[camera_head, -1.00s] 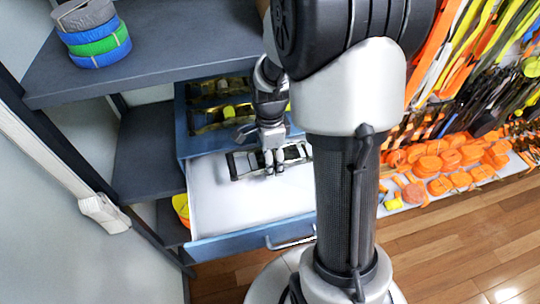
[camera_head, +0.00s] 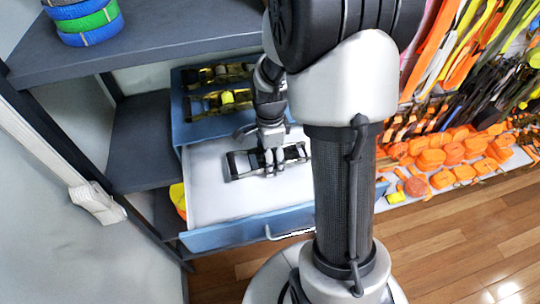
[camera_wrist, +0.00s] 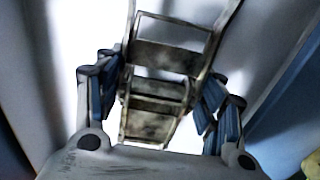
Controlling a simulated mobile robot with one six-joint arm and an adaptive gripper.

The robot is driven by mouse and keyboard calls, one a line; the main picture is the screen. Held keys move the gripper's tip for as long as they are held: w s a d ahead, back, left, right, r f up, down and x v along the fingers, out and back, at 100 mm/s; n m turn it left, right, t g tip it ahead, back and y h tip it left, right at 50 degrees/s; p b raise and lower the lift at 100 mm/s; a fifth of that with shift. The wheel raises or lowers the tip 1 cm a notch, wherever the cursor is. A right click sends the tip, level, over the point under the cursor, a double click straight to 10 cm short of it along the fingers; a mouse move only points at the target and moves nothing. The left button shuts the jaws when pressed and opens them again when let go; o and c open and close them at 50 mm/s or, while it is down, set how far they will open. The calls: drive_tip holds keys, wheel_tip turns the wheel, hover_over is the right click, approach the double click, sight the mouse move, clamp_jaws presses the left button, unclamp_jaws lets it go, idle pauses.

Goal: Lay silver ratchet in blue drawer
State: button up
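The silver ratchet (camera_head: 239,164) is inside the open blue drawer (camera_head: 222,236), over its white floor. It is a metal frame lying crosswise, and its middle is hidden by my gripper in the head view. My gripper (camera_head: 271,171) points down into the drawer with its fingers at the ratchet's middle. In the wrist view the ratchet (camera_wrist: 165,57) sits between my blue-padded fingers (camera_wrist: 158,95), which close on its two sides. Whether its underside touches the drawer floor I cannot tell.
Behind the white floor, more ratchets with yellow parts (camera_head: 228,97) lie in a blue compartment. A dark shelf (camera_head: 165,44) with rolled straps (camera_head: 88,20) overhangs at upper left. Orange straps (camera_head: 440,155) fill the right. The drawer floor in front of the ratchet is clear.

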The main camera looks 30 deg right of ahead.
drive_tip(key=o, duration=0.5)
drive_tip(key=shift+r, duration=0.15)
drive_tip(key=shift+w+r, duration=0.1)
drive_tip(key=shift+r, duration=0.2)
drive_tip(key=r, duration=1.1)
drive_tip(key=shift+s, duration=0.2)
drive_tip(key=shift+a, duration=0.1)
